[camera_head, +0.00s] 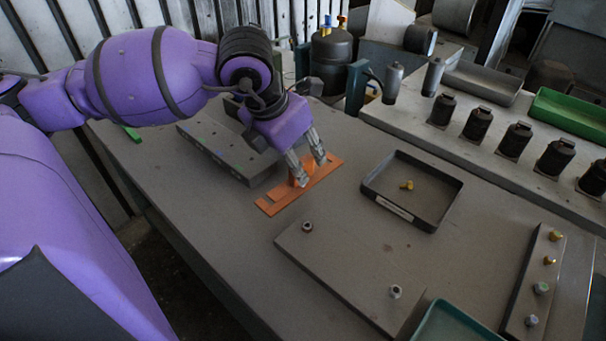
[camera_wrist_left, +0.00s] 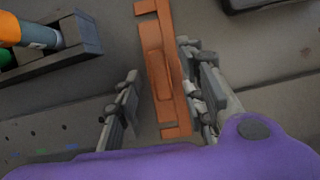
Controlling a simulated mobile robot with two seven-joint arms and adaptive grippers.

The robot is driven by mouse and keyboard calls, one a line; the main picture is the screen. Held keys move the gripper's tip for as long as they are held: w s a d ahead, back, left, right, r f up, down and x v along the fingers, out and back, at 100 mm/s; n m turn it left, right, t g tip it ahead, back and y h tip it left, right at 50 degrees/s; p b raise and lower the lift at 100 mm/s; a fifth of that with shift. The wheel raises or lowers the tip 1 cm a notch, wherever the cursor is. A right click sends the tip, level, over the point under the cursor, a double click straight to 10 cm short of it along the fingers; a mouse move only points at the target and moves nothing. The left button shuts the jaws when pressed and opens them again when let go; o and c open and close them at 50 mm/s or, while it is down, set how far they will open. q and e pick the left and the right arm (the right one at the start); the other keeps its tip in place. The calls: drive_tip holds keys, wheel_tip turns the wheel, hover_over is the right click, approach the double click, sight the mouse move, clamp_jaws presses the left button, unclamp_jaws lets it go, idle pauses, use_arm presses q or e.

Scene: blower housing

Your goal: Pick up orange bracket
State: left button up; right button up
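The orange bracket (camera_head: 280,197) lies flat on the grey workbench in the head view, a long piece with a raised middle part. My left gripper (camera_head: 307,180) is over the bracket with its fingers pointing down and spread apart. In the left wrist view the bracket (camera_wrist_left: 162,70) runs lengthwise between the open fingers of my left gripper (camera_wrist_left: 162,100), closer to the right finger. Whether the right finger touches it I cannot tell. My right gripper is not in view.
A grey block (camera_head: 222,152) with holes lies left of the bracket. A dark tray (camera_head: 452,203) with a small brass part (camera_head: 407,185) stands to the right. A flat grey plate (camera_head: 345,268) with two studs lies in front. Dark cylinders (camera_head: 443,109) line the back right.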

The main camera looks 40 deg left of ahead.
use_arm(q)
drive_tip(key=shift+x, duration=1.2)
clamp_jaws()
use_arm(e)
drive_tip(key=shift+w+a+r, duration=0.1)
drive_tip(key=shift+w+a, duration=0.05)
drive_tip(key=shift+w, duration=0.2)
use_arm(q)
drive_tip(key=shift+r, duration=0.15)
